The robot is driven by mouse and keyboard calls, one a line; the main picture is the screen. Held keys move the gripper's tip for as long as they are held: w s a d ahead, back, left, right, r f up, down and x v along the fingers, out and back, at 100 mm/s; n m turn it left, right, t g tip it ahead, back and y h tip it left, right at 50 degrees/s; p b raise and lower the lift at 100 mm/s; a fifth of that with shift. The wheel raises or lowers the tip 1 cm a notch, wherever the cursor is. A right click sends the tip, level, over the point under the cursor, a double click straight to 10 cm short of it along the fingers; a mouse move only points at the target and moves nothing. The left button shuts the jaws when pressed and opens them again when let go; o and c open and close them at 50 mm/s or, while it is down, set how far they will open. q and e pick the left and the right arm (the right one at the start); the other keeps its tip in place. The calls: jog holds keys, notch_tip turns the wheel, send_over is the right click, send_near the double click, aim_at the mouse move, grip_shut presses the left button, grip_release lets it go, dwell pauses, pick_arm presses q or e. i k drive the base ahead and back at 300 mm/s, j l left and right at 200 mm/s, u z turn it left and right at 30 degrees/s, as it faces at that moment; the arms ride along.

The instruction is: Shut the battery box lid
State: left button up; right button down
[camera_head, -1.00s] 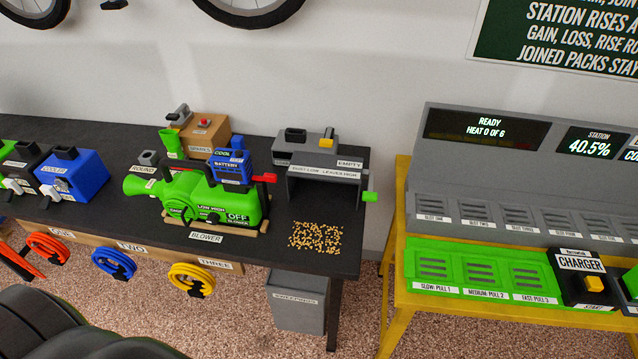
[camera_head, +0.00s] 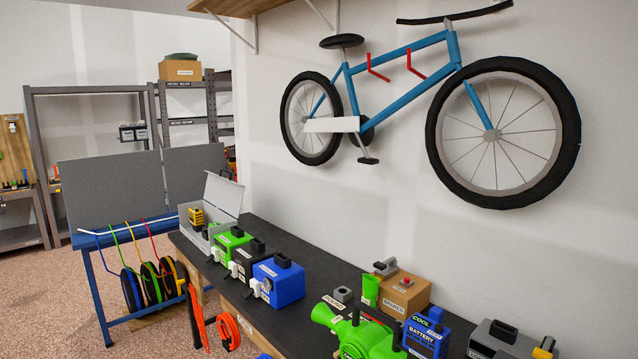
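An open pale box (camera_head: 217,232) stands at the far left end of the dark workbench. Its lid (camera_head: 223,195) stands raised and leans back toward the wall. A yellow and black battery-like block (camera_head: 196,217) shows in the box's opening. The rest of the inside is partly hidden by the front wall and by a green unit beside it. Neither of my grippers is in view.
Green (camera_head: 232,238), black (camera_head: 247,260) and blue (camera_head: 279,281) units stand in a row right of the box. A green blower (camera_head: 362,338) and blue battery (camera_head: 426,335) are nearer. A blue table (camera_head: 120,232) stands left. A bicycle (camera_head: 400,95) hangs above.

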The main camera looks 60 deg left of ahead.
aim_at(225, 194)
jog(key=j+u, duration=0.2)
jog(key=u, duration=1.05)
jog(key=i+j+u, duration=0.9)
jog(key=i+u, duration=0.3)
jog(key=i+j, duration=0.3)
